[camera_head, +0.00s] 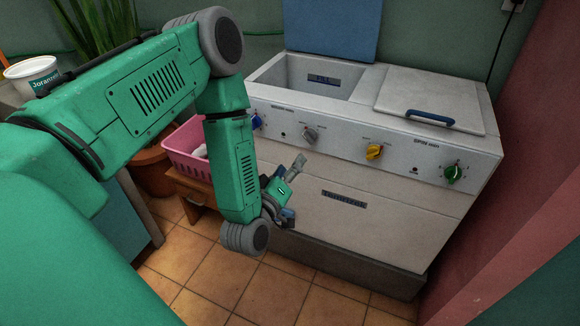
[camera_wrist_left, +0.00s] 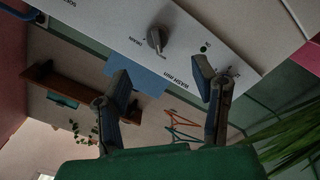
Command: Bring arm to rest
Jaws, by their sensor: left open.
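My left arm (camera_head: 150,92) is green and comes in from the left in the head view, bent down in front of a white twin-tub washing machine (camera_head: 340,195). My left gripper (camera_head: 290,190) is open and empty, near the machine's front panel. In the left wrist view its two fingers (camera_wrist_left: 165,92) stand apart with nothing between them. A grey knob (camera_wrist_left: 156,39) shows beyond the fingertips. I cannot tell whether the fingers touch the machine. My right gripper is not in view.
The machine has blue, grey, yellow and green knobs, an open left tub (camera_head: 312,76) and a closed right lid (camera_head: 432,100). A pink basket (camera_head: 183,142) sits on a wooden stool left of it. A potted plant (camera_head: 100,25) stands behind my arm. Tiled floor (camera_head: 270,295) is clear in front.

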